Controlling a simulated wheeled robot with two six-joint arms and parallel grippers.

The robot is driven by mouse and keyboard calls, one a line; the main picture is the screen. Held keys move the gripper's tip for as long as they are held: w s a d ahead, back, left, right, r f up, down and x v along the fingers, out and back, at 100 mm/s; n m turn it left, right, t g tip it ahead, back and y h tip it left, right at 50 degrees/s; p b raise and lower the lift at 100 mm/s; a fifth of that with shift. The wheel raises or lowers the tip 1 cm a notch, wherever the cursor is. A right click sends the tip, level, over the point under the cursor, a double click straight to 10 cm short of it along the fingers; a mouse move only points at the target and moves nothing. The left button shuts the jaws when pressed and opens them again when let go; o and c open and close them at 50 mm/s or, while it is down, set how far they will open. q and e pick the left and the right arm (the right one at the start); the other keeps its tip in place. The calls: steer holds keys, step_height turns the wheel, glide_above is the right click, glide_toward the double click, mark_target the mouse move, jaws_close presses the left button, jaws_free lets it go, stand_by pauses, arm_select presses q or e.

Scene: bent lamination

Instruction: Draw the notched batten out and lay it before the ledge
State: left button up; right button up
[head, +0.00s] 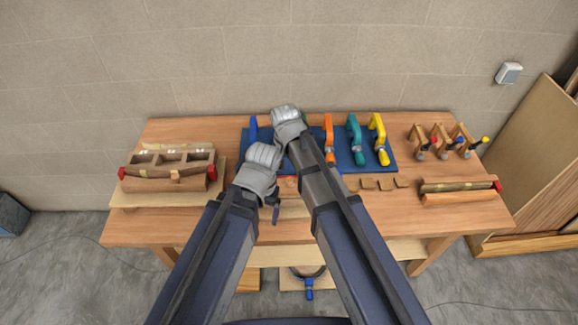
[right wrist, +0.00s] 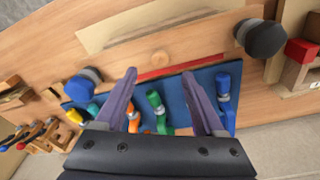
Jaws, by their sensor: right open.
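My right gripper (right wrist: 160,74) is open, its two purple fingers apart with nothing between the tips. In the head view it (head: 287,118) is over the bench middle and its fingers are hidden. I cannot tell which piece is the notched batten or the ledge; my arms cover that part in the head view. My left gripper (head: 270,180) is low over the bench middle; its fingers are unclear.
A blue mat (head: 402,166) holds several coloured clamps, among them orange (head: 328,130), teal (head: 354,140) and yellow (head: 379,138). A wooden assembly (head: 168,172) stands at left. Wooden clamps (head: 440,138) and a red-ended bar (head: 458,188) are at right. Small wood blocks (head: 386,184) lie before the mat.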

mark_target(290, 180)
steer(key=f+b, duration=0.1)
steer(key=f, duration=0.1)
steer(key=f+b, duration=0.4)
steer(key=shift+w+d+f, duration=0.1)
steer(key=shift+w+d, duration=0.05)
steer(key=shift+w, duration=0.15)
jaws_close()
stand_by(0.6)
